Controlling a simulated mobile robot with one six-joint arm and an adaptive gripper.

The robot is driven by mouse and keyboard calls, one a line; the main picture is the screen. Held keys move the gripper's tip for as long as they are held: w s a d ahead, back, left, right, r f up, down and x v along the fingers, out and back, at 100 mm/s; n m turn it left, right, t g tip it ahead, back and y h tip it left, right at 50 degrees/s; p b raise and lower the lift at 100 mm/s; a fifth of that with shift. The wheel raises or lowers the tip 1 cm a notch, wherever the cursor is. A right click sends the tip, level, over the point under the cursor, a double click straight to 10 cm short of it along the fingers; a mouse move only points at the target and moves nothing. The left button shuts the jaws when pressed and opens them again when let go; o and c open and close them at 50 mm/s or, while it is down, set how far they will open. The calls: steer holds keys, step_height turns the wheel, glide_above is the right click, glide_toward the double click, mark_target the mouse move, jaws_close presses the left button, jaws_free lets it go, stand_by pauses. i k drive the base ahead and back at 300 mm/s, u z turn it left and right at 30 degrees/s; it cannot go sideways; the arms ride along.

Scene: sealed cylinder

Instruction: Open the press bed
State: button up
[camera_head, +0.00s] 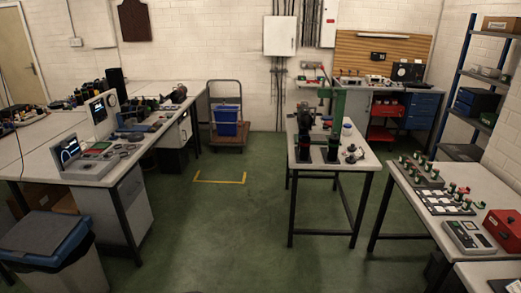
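A green-framed press (338,108) with a red-tipped lever at its upper left stands on a small table (362,167) right of the middle. Several dark upright parts stand at its foot, and the press bed cannot be told apart from them at this size. Whether the bed is open or shut cannot be seen. A small dark part with round pieces (354,155) lies at the table's right front. My gripper is not in view.
A long bench (40,160) with instruments is at left, with a lidded bin (45,245) in front. A bench (410,215) with a red box (507,228) is at right. A trolley with a blue crate (226,121) stands behind. The green floor (230,220) between is clear, with yellow markings.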

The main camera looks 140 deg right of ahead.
mark_target(315, 138)
steer(key=z, duration=2.55)
steer(key=i, duration=0.1)
steer(key=z, duration=3.2)
